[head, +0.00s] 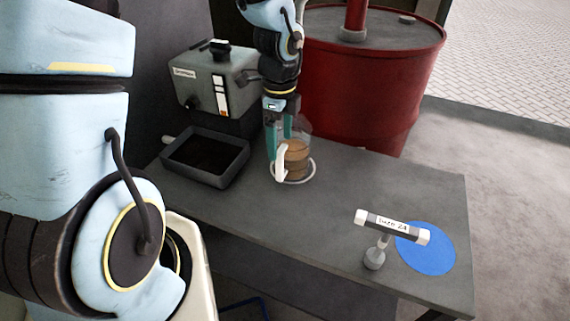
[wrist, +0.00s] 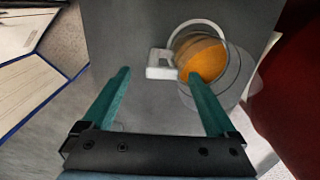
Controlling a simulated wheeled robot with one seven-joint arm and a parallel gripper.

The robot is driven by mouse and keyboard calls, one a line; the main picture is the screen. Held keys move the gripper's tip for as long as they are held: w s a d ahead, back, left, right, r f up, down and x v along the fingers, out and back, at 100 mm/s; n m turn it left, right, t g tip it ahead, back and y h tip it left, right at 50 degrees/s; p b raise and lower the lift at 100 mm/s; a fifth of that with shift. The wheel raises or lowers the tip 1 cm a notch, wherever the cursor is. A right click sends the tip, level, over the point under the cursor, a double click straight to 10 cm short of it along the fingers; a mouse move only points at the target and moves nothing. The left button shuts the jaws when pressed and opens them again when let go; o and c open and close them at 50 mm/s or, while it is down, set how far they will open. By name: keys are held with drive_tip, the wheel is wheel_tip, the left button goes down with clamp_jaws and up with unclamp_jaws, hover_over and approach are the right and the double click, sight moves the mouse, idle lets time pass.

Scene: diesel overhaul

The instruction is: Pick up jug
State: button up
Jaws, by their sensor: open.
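The jug (head: 296,160) is clear, with amber liquid inside and a white handle on its left side. It stands upright on the grey table, on or within a pale ring marking. My gripper (head: 277,148) is pointing down right at the jug, partly overlapping it in the head view. Whether a finger touches the jug I cannot tell.
A dark tray (head: 241,164) and a grey machine (head: 212,80) stand left of the jug. A red drum (head: 370,75) is behind the table (head: 330,215). A labelled stand (head: 375,258) and a blue disc (head: 428,250) are at the front right. The table between is clear.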

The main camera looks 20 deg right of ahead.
sight(282, 159)
drive_tip(key=shift+w+d+f+p, duration=0.1)
drive_tip(key=shift+f+p, duration=0.2)
drive_tip(key=shift+f, duration=1.35)
drive_tip(key=shift+d+f+p, duration=0.1)
drive_tip(key=shift+f+p, duration=0.15)
drive_tip(key=shift+f, duration=1.35)
drive_tip(key=shift+c, duration=0.2)
clamp_jaws()
